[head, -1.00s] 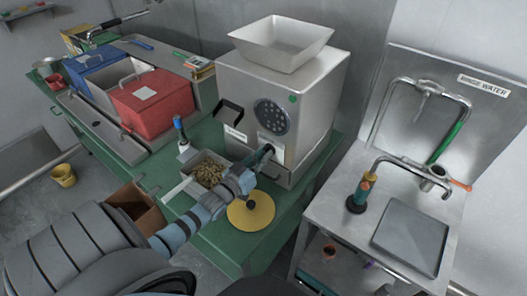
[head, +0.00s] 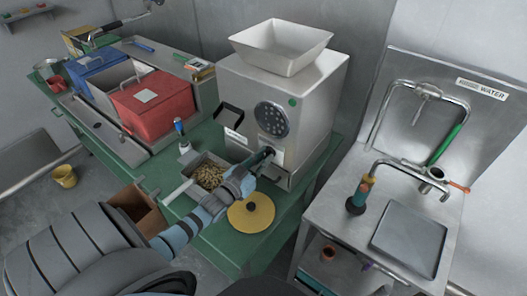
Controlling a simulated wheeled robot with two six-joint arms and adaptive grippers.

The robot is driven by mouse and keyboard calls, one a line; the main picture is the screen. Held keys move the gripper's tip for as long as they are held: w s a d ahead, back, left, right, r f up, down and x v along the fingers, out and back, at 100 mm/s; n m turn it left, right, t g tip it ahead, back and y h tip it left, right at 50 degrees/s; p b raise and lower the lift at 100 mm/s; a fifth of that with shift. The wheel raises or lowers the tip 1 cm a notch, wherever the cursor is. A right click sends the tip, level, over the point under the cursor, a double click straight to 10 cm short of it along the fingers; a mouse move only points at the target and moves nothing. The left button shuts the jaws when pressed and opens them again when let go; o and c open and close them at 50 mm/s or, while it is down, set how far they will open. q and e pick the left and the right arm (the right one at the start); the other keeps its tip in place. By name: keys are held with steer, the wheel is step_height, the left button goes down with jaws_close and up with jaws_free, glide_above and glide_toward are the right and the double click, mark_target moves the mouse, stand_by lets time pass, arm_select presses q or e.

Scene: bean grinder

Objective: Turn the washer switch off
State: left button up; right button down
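No switch marked as the washer's can be made out. A metal grinder (head: 320,110) with a square hopper stands on the green bench. Its front has a round dark perforated disc (head: 271,119), a small green spot (head: 292,102) and a pale plate low down. My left gripper (head: 266,156) reaches in from the lower left, its dark fingers at the grinder's lower front by the pale plate. I cannot tell whether they touch it, or whether they are open or shut. My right gripper is not in view.
A tray of beans (head: 209,174) and a yellow disc (head: 251,213) lie on the green bench near my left arm. A red bin (head: 152,105) and a blue bin (head: 98,68) stand left. A metal sink unit (head: 375,205) with a water label stands right.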

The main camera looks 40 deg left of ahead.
arm_select(q)
steer(key=shift+o, duration=0.8)
steer(key=s, duration=1.2)
steer(key=shift+d, duration=0.2)
